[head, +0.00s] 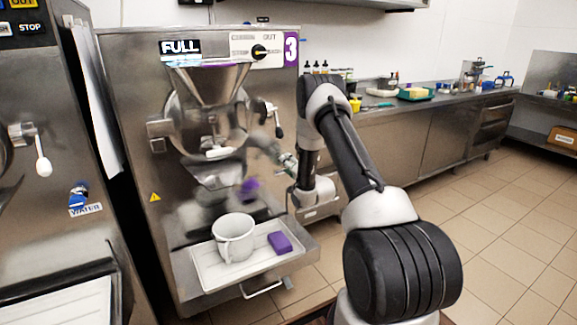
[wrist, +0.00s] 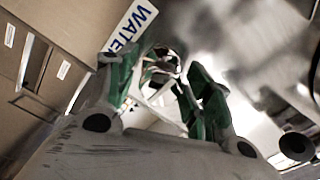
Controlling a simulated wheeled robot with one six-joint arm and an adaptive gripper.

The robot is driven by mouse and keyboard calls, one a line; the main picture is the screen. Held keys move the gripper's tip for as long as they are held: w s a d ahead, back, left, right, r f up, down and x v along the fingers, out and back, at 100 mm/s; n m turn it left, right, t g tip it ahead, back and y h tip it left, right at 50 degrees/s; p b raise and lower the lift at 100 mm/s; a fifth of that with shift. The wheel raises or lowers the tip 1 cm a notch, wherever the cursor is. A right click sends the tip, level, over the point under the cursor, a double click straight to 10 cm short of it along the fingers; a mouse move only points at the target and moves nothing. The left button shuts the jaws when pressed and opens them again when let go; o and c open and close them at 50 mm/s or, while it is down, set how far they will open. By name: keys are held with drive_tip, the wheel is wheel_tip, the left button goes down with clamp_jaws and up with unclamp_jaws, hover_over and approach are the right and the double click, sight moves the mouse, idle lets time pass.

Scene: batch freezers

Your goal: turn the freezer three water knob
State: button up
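Freezer three (head: 115,100) is the steel machine with a purple "3" sign, left of centre in the head view. My gripper (head: 284,160) is at the right side of its front, small and partly blurred. In the wrist view, the green-padded fingers of my gripper (wrist: 162,80) stand apart. A WATER label (wrist: 130,26) is just beyond the left finger. A small dark and pale round shape (wrist: 160,62) shows between the fingertips; I cannot tell whether it is the water knob or whether they touch it. Freezer three's knob is not clearly visible in the head view.
A white mug (head: 234,238) and a purple block (head: 279,243) are on freezer three's front tray (head: 212,276). Another freezer at the left has a blue water knob (head: 79,194). A steel counter (head: 388,148) runs behind my arm. The tiled floor at right is clear.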

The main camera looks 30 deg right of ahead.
drive_tip(key=shift+s, duration=0.1)
drive_tip(key=s, duration=1.1)
drive_tip(key=shift+s+d, duration=0.15)
drive_tip(key=shift+s, duration=0.25)
